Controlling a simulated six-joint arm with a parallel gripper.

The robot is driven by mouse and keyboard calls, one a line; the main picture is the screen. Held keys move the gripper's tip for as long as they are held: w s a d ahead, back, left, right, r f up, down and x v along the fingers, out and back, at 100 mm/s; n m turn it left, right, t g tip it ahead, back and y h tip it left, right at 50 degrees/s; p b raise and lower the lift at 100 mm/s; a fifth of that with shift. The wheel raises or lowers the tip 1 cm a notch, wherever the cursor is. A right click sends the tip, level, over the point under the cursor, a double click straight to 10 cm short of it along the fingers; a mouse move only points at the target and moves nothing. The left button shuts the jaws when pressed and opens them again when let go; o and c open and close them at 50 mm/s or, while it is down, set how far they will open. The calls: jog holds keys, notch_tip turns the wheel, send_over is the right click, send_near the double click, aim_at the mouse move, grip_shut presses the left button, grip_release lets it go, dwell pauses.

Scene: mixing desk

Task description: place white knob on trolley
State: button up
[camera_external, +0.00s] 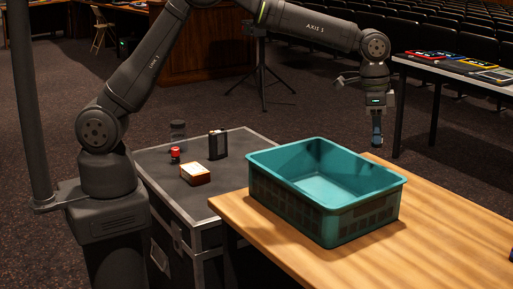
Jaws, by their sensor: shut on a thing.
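My gripper (377,139) hangs pointing down past the right rear of the teal crate, above the far part of the wooden table. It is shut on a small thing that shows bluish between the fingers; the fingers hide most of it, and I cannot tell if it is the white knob. No white knob can be made out elsewhere. The trolley seems to be the dark flight case (238,167) with metal edges at the left, beside my base.
The teal crate (268,178) stands on the wooden table (430,235), between my gripper and the flight case; its visible inside looks empty. The case's front top is clear. A side table (450,68) with several flat coloured items is behind right.

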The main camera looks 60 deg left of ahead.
jog(key=s+d+m, duration=0.6)
jog(key=s+d, duration=0.8)
jog(key=d, duration=0.4)
send_over(406, 233)
jog(key=shift+g, duration=0.3)
jog(key=f, duration=1.2)
jog(key=shift+s+a, duration=0.15)
jog(key=shift+a, duration=0.1)
jog(key=shift+f, duration=2.05)
jog(key=shift+f, duration=0.2)
jog(key=o, duration=1)
jog(key=shift+c, duration=0.2)
jog(key=shift+r, duration=0.1)
notch_tip(406, 233, up, 12)
jog(key=a, duration=0.1)
jog(key=shift+a, duration=0.25)
